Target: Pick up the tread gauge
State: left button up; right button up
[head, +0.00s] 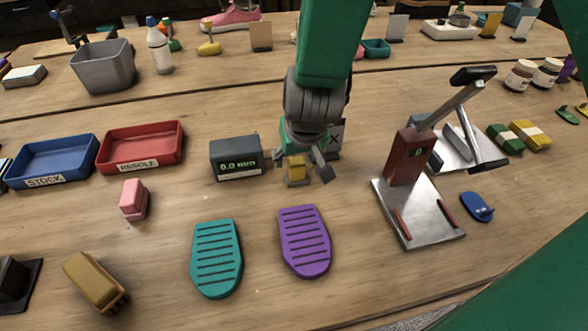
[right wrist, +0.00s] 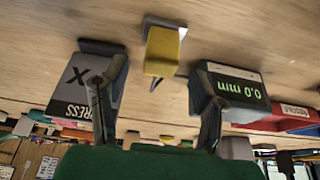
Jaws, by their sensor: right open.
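The tread gauge appears to be the small yellow block on a grey metal foot (head: 296,168), standing on the table in the head view. In the right wrist view the yellow block (right wrist: 161,50) is beyond the fingertips, between them from left to right. My right gripper (head: 307,165) is above and close to it, pointing down, with its fingers spread. In the right wrist view the open fingers (right wrist: 157,95) have nothing between them. Part of the gauge is hidden by the gripper in the head view. My left gripper is not in view.
A dark readout box (head: 236,158) stands left of the gauge. A grey box marked with an X (right wrist: 88,82) stands on its other side. Teal (head: 216,258) and purple (head: 305,241) soles lie in front. A red press stand (head: 407,157) is at right.

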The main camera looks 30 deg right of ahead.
aim_at(297, 160)
jog(key=x, duration=0.3)
jog(key=b+x, duration=0.1)
jog(key=shift+s+d+f, duration=0.1)
jog(key=shift+d+f, duration=0.15)
jog(key=shift+d, duration=0.05)
jog(key=shift+a+f, duration=0.15)
jog(key=shift+a, duration=0.4)
jog(key=shift+c, duration=0.3)
jog(key=shift+d, duration=0.15)
grip_shut()
jog(key=shift+d, duration=0.2)
jog(key=r+p, duration=0.1)
jog(key=r, duration=0.4)
jog(key=r+p, duration=0.1)
jog(key=r, duration=0.4)
jog(key=shift+a+p, duration=0.2)
jog(key=shift+p, duration=0.1)
jog(key=shift+w+d+r, duration=0.15)
jog(key=shift+w+r, duration=0.05)
jog(key=shift+w, duration=0.05)
